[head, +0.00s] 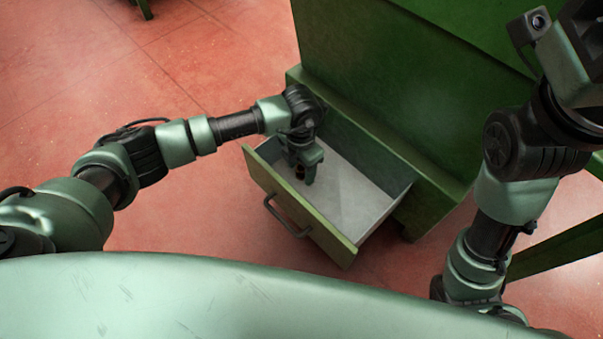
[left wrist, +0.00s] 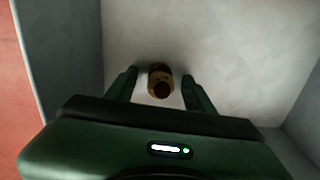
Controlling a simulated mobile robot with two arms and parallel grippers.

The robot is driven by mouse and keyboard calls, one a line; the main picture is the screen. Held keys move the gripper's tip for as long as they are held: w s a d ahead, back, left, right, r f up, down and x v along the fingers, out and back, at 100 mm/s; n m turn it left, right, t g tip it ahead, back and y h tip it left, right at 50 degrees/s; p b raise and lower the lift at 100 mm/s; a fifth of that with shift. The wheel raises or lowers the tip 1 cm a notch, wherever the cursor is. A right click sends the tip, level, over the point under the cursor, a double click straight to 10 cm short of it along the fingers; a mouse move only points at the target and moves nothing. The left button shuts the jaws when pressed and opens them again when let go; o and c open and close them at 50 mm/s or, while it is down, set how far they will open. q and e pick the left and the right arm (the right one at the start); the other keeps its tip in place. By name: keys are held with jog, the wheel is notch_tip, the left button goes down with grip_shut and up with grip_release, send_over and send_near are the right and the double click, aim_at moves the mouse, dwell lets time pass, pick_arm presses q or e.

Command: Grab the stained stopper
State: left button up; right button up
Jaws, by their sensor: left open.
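The stopper (left wrist: 160,81) is a small brown cork with a dark stained end. In the left wrist view it lies on the pale drawer floor, between the two fingers of my left gripper (left wrist: 160,88). The fingers are open, one on each side of it, with a gap on both sides. In the head view my left gripper (head: 301,174) reaches down into the open drawer near its left end, and the stopper cannot be made out there. My right gripper is out of view; only part of the right arm shows at the right edge.
The open drawer (head: 300,218) has a green front with a dark handle (head: 287,219) and sticks out of a green cabinet (head: 400,75). Its walls stand close around my left gripper. The rest of the visible drawer floor is bare. Red floor (head: 200,225) lies left of it.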

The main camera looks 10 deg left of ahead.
pick_arm(q)
jog(key=shift+c, duration=0.3)
grip_shut()
jog(key=shift+r, duration=0.1)
